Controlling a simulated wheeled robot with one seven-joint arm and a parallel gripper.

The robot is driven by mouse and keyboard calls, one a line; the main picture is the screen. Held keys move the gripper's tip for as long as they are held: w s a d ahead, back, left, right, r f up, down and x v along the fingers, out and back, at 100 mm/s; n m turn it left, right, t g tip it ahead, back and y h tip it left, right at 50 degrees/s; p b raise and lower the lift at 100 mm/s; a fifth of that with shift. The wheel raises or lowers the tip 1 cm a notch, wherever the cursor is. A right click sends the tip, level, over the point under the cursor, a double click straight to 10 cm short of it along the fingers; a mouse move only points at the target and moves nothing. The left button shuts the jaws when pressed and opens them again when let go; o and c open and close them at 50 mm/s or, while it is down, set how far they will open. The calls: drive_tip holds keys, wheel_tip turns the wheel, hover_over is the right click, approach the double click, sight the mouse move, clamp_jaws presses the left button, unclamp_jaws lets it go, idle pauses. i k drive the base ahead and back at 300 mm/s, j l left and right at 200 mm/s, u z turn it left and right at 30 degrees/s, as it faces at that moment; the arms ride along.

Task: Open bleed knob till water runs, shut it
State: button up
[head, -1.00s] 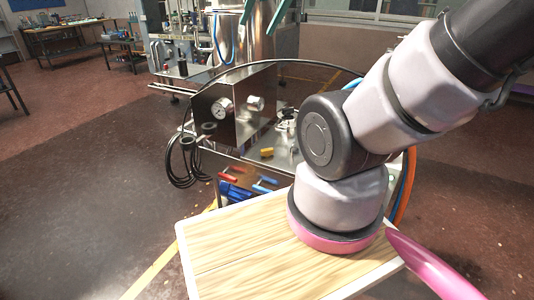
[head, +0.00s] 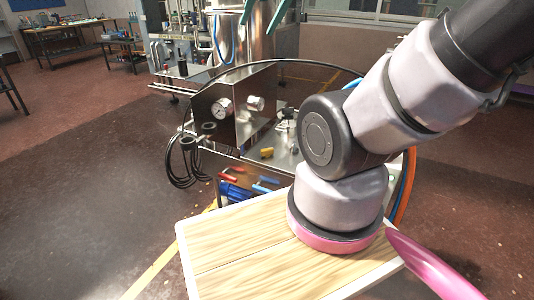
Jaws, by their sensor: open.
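A steel box (head: 236,112) with a round pressure gauge (head: 222,108) stands on a cart in the middle of the head view. A small round fitting (head: 256,103) sits on the box to the right of the gauge. Which part is the bleed knob cannot be told. No running water can be made out. My gripper (head: 266,14) shows only as two green fingers at the top edge, spread apart and empty, in front of a steel tank (head: 240,45). The rest of it is out of frame.
A small yellow object (head: 267,153) lies on the cart top. Red- and blue-handled tools (head: 240,185) are on the shelf below. Black hoses (head: 183,170) hang at the cart's left; an orange hose (head: 405,190) runs at the right. The floor (head: 90,180) to the left is clear.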

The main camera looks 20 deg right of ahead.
sight(266, 152)
drive_tip(key=i+j+z, duration=0.2)
drive_tip(key=j, duration=0.15)
drive_tip(key=i+j+z, duration=0.2)
drive_tip(key=j, duration=0.15)
drive_tip(key=i+j+z, duration=0.2)
drive_tip(key=j, duration=0.2)
